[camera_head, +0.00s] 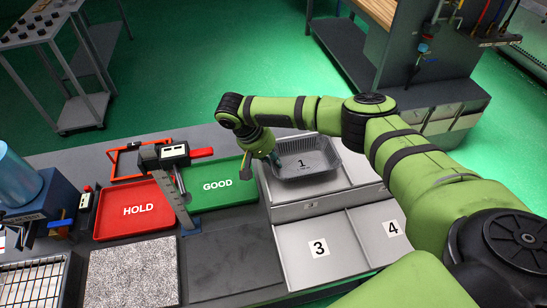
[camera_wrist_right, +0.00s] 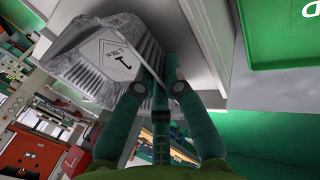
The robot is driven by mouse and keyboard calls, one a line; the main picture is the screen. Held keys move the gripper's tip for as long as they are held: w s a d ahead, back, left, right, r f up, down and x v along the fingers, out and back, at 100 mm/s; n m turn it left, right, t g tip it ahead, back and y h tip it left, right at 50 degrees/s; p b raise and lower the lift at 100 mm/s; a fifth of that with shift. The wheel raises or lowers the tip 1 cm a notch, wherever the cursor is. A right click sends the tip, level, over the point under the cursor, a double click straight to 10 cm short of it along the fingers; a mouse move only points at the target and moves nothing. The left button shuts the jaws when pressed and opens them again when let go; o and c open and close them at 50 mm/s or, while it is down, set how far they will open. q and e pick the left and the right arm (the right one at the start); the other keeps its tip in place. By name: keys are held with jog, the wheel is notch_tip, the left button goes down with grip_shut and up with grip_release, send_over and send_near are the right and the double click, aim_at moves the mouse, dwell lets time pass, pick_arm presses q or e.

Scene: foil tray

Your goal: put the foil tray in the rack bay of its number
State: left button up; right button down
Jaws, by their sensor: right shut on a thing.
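The rack (camera_head: 300,208) is light grey, with front bays numbered 3 (camera_head: 318,249) and 4 (camera_head: 393,228). The tray hides much of the back left bay and any number there. I cannot tell whether the tray touches the rack. My left gripper is out of view.
A green GOOD tray (camera_head: 217,200) lies just left of the rack, with a red HOLD tray (camera_head: 138,226) beside it. A caliper-like gauge (camera_head: 172,155) stands between them. A dark flat pad (camera_head: 232,262) lies in front. The front bays are empty.

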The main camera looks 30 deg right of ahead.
jog(key=shift+f, duration=0.5)
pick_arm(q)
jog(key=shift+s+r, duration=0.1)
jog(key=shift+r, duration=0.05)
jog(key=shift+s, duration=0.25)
pick_arm(e)
jog(key=c, duration=1.3)
grip_release()
jog(key=shift+f, duration=0.1)
jog(key=shift+r, duration=0.2)
jog(key=shift+w+a+r+b, duration=0.15)
jog(key=shift+a+r+b, duration=0.15)
jog(key=b+v, duration=0.2)
jog(key=v, duration=0.3)
jog(key=shift+r, duration=0.15)
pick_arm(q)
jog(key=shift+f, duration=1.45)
pick_arm(e)
jog(key=shift+a+r, duration=0.3)
jog(key=shift+r, duration=0.35)
